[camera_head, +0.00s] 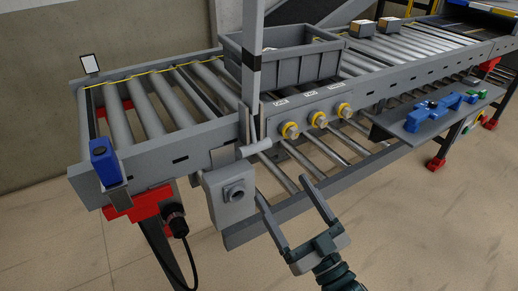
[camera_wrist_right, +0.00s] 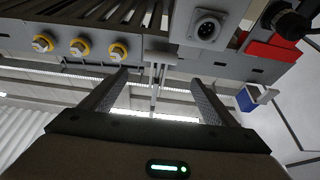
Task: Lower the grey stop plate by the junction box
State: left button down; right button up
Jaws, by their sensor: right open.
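The grey junction box (camera_head: 232,192) with a round socket hangs on the conveyor's near side; it also shows in the right wrist view (camera_wrist_right: 207,27). Just above and right of it a pale grey bar (camera_head: 256,147) juts out at the foot of a tall upright grey post (camera_head: 252,85) with a dark band. I cannot tell clearly which part there is the stop plate, or its height. My right gripper (camera_head: 285,190) is open and empty, in front of the conveyor, right of the junction box. In the right wrist view its fingers (camera_wrist_right: 160,78) are apart. My left gripper is not in view.
A grey crate (camera_head: 312,68) sits on the rollers behind the post. Several yellow-ringed knobs (camera_head: 318,119) line the near side. A blue device (camera_head: 101,160) is at the left corner. A shelf with blue tools (camera_head: 430,117) juts out at right. The floor in front is clear.

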aim_at(257, 148)
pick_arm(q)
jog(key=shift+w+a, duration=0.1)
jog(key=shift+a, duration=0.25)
pick_arm(e)
jog(key=x, duration=1.2)
jog(key=shift+w+a+r, duration=0.15)
jog(key=shift+w, duration=0.1)
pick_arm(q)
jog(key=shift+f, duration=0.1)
pick_arm(e)
jog(key=c, duration=1.5)
pick_arm(q)
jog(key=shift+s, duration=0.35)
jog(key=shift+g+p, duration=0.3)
jog(key=shift+p, duration=0.05)
